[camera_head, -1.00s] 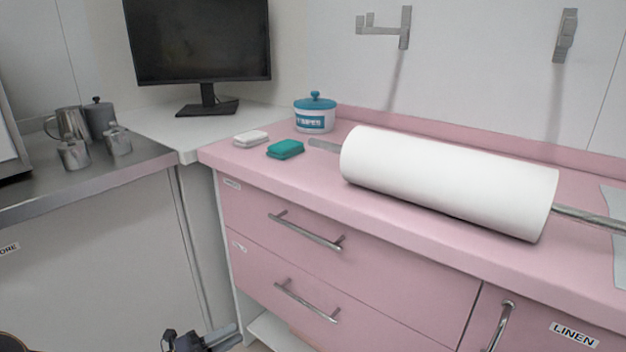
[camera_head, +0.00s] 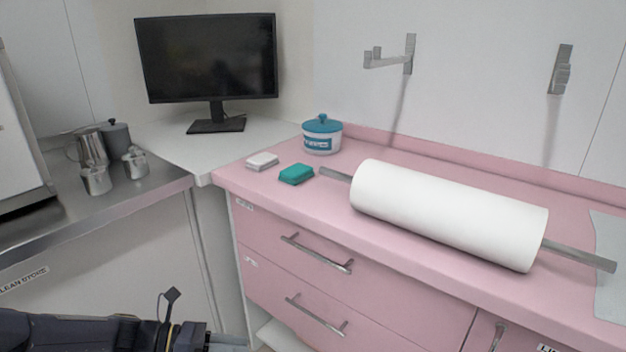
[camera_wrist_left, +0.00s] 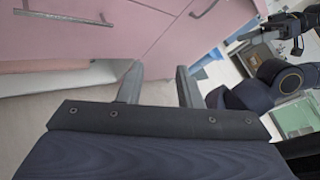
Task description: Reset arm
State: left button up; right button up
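My left arm comes in from the lower left in the head view, low in front of the cabinets and below the counter tops. Its gripper (camera_head: 228,341) is at the bottom edge, partly cut off. In the left wrist view the two grey fingers of my left gripper (camera_wrist_left: 158,84) stand apart with nothing between them. They point toward the pink cabinet front and the floor.
The pink counter (camera_head: 300,205) holds a white roll (camera_head: 450,215) on a metal bar, a teal sponge (camera_head: 297,174), a white block (camera_head: 262,161) and a lidded jar (camera_head: 322,135). Metal jugs (camera_head: 92,150) stand on the steel counter (camera_head: 110,215). A monitor (camera_head: 207,58) stands behind.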

pick_arm(q)
jog(key=s+a+r+m+t+y+p, duration=0.1)
jog(key=s+r+m+y+p, duration=0.2)
jog(key=s+r+m+p, duration=0.3)
jog(key=s+a+r+m+t+y+p, duration=0.1)
jog(key=s+r+m+y+p, duration=0.3)
jog(key=r+m, duration=0.6)
jog(key=s+a+r+m+t+y+p, duration=0.1)
jog(key=s+a+r+m+y+p, duration=0.2)
jog(key=s+r+m+p, duration=0.5)
notch_tip(320, 180, up, 4)
jog(key=shift+s+r+m+t+y+p, duration=0.15)
jog(key=shift+s+m+t+y+p, duration=0.25)
jog(key=shift+p, duration=0.7)
pick_arm(e)
notch_tip(320, 180, up, 22)
